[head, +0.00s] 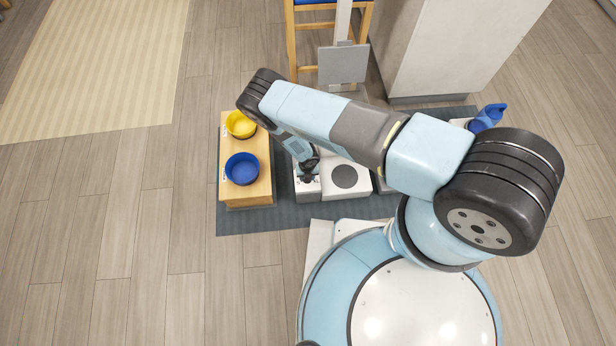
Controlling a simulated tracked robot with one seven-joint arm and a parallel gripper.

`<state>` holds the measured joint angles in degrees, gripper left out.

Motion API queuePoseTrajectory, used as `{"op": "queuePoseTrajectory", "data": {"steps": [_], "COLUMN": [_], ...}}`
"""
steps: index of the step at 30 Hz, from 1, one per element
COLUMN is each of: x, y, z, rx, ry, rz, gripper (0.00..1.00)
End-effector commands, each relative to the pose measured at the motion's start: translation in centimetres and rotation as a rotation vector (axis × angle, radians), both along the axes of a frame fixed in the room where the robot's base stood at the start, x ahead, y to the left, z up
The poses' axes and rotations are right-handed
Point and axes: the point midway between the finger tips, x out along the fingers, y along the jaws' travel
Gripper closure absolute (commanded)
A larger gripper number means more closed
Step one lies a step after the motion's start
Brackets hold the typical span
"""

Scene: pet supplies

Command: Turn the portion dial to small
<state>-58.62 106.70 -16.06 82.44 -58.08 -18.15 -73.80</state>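My gripper (308,178) is small and dark in the head view, at the end of my arm. It points down at the top of a narrow white unit (307,193). I cannot tell whether it touches the unit or whether its fingers are open or shut. No dial or size marking can be made out; the gripper and arm cover part of the unit's top. A wider white unit with a round dark disc (344,176) on top stands just to the right. I cannot tell whether the disc is a dial or a lid.
A wooden stand (229,197) holds a yellow bowl (240,125) and a blue bowl (242,170), left of the white units. All stand on a dark mat (262,219). A blue bottle-like thing (487,118) is at right, partly behind my arm. The floor at left is clear.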

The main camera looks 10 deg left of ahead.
Motion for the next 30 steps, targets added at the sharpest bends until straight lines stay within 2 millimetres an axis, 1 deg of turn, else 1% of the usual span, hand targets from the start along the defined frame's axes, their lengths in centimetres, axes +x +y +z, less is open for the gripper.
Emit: {"op": "queuePoseTrajectory", "data": {"steps": [12, 13, 18, 20, 21, 30], "x": [0.0, 0.0, -0.05, -0.06, -0.06, -0.06], "y": [-0.07, -0.07, -0.06, -0.06, -0.06, 0.0], "z": [0.01, 0.0, -0.01, -0.01, -0.02, 0.3], "rx": [-0.001, -0.002, -0.001, -0.001, -0.001, 0.0], "ry": [0.0, 0.0, 0.001, 0.001, 0.001, 0.001], "rz": [0.009, 0.009, 0.008, 0.008, 0.008, 0.008], "gripper": [0.87, 0.55, 0.39, 0.33, 0.32, 0.32]}}
